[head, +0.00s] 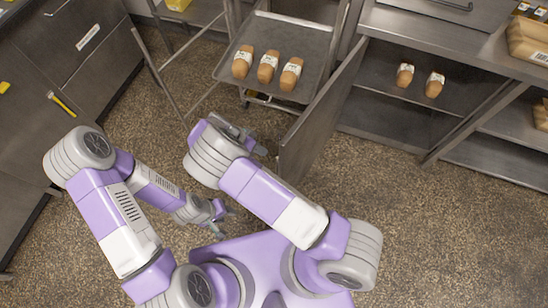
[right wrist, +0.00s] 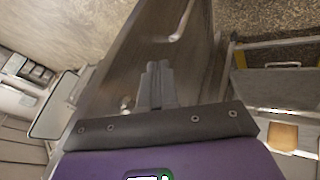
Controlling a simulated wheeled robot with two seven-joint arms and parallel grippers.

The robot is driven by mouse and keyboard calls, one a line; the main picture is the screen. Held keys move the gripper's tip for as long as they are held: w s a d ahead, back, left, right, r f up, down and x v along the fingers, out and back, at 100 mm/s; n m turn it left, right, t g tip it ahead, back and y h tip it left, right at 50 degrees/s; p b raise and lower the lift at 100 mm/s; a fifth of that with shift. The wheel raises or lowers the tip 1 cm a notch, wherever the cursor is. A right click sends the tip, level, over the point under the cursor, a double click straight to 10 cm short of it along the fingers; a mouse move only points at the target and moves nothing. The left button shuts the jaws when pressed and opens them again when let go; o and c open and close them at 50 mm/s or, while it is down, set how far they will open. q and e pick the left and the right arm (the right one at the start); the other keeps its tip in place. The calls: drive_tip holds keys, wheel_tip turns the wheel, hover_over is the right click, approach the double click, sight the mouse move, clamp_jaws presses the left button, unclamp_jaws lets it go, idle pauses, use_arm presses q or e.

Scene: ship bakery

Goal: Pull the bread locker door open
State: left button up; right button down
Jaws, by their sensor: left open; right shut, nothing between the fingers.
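The bread locker door (head: 318,115) stands swung out from the locker (head: 385,115), leaving the front open. Inside the locker, two wrapped loaves (head: 404,75) (head: 434,85) show on a shelf. My right gripper (head: 258,143) is just left of the door, near its free edge, and partly hidden by my arm. In the right wrist view its fingers (right wrist: 156,78) are shut and empty in front of the door panel (right wrist: 125,70). A pale bar handle (right wrist: 183,20) shows on the panel beyond the fingertips. My left gripper (head: 220,211) is open, low and away from the door.
A rack with a tray (head: 318,50) holding three wrapped loaves stands close left of the door. Grey drawers (head: 75,50) line the left side. A counter (head: 440,30) runs above the locker, with more bread at right. The speckled floor (head: 420,220) at lower right is clear.

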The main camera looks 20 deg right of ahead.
use_arm(q)
drive_tip(key=shift+f+b, duration=0.3)
drive_tip(key=shift+f, duration=0.1)
use_arm(e)
drive_tip(key=shift+s+d+f, duration=0.4)
drive_tip(key=shift+s+d, duration=0.15)
drive_tip(key=shift+d, duration=0.15)
drive_tip(key=shift+s+d+f, duration=0.35)
drive_tip(key=shift+s+d, duration=0.25)
drive_tip(key=shift+d, duration=0.15)
drive_tip(key=shift+s+d+f, duration=0.4)
drive_tip(key=shift+s+d, duration=0.15)
drive_tip(key=shift+d, duration=0.15)
